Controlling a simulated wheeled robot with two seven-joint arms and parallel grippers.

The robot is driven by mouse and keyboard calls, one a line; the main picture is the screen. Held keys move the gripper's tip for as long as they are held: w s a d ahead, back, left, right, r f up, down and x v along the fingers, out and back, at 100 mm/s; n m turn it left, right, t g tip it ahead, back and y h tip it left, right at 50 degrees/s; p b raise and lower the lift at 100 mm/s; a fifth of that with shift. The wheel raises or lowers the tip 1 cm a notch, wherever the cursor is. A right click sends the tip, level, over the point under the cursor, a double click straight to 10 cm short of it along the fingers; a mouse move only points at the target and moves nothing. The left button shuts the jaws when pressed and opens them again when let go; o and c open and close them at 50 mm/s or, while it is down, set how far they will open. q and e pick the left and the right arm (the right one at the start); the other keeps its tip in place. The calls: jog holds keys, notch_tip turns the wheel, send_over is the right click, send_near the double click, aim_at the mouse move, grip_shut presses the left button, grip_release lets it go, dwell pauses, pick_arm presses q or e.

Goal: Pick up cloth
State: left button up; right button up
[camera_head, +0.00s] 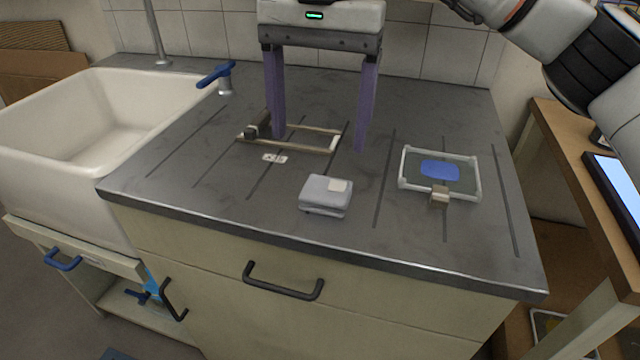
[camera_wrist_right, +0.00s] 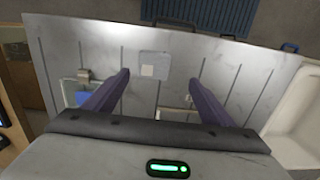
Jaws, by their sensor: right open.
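The cloth (camera_head: 326,195) is a folded grey-blue pad with a pale square patch on top. It lies flat near the front edge of the counter. In the right wrist view the cloth (camera_wrist_right: 150,60) lies just beyond the fingertips. My right gripper (camera_head: 320,143) is open, with its two purple fingers pointing down and wide apart. In the head view it is behind the cloth, above the counter, with nothing between its fingers touching the cloth. In the right wrist view the gripper (camera_wrist_right: 158,78) is also spread. My left gripper is out of view.
A light frame (camera_head: 335,142) lies behind the cloth around the fingers. A white-edged panel with a blue patch (camera_head: 440,170) lies to the right, with a small tan block (camera_head: 439,196) at its front. A white sink (camera_head: 90,125) with a blue-handled tap stands left. The counter (camera_head: 240,205) left of the cloth is bare.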

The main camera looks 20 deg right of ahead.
aim_at(326, 188)
jog(key=f, duration=0.6)
jog(key=d+f+b, duration=0.1)
jog(key=f, duration=0.2)
jog(key=shift+s+d+f, duration=0.1)
jog(key=shift+s+f, duration=0.05)
jog(key=shift+f, duration=0.15)
jog(key=c, duration=1.2)
jog(key=shift+o, duration=0.2)
notch_tip(326, 188, up, 10)
jog(key=p, duration=0.1)
jog(key=o, duration=0.5)
jog(key=c, duration=0.4)
